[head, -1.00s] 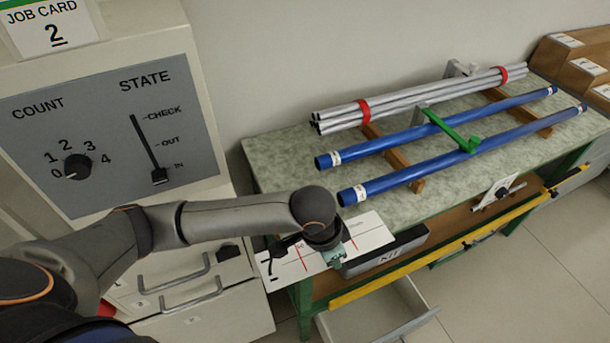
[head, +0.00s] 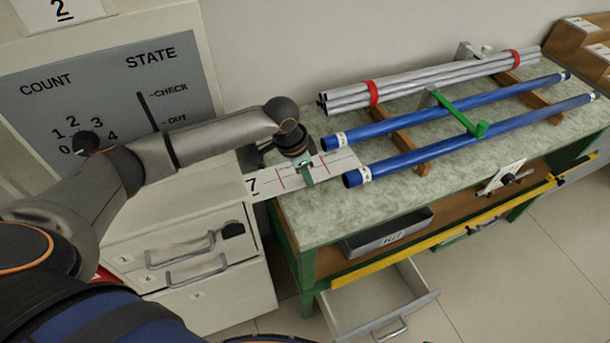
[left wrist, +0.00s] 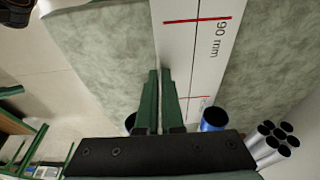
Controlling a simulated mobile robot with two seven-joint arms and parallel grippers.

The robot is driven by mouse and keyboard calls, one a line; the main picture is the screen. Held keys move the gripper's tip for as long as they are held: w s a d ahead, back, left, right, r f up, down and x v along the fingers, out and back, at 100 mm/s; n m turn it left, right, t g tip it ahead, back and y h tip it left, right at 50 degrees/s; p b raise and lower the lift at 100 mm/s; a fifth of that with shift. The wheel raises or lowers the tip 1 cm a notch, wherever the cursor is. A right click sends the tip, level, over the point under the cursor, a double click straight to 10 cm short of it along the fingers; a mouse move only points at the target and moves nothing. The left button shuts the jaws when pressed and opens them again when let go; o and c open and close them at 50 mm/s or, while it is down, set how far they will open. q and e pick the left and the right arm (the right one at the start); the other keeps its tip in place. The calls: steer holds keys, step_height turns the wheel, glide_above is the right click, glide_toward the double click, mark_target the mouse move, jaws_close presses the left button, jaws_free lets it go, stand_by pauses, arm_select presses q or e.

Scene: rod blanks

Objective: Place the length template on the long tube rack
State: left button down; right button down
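The length template is a white strip (head: 265,183) with red cross lines, and "90 mm" shows on it in the left wrist view (left wrist: 185,45). My left gripper (head: 306,175) is shut on its edge. The green fingers (left wrist: 160,105) stand either side of that edge. The template is held over the table's left end, near the open ends of two blue tubes (head: 400,130) (head: 460,142). The tubes lie across wooden supports (head: 412,150), which look like the long tube rack. I cannot tell whether the template touches the table. My right gripper is out of view.
Silver tubes (head: 430,83) with red bands lie behind the blue ones. A green bracket (head: 462,117) crosses the blue tubes. A grey kit box (head: 387,230) sits on the lower shelf, and a drawer (head: 375,295) stands open below. A control panel (head: 95,105) is at left.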

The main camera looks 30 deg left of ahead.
arm_select(q)
steer(key=shift+w+a+f, duration=0.45)
steer(key=shift+a+f, duration=0.05)
steer(key=shift+f, duration=0.25)
steer(key=shift+f, duration=0.2)
steer(key=c, duration=1.1)
jaws_free()
steer(key=shift+o, duration=0.2)
steer(key=shift+r, duration=0.15)
steer(key=p+v, duration=0.1)
steer(key=v, duration=1.1)
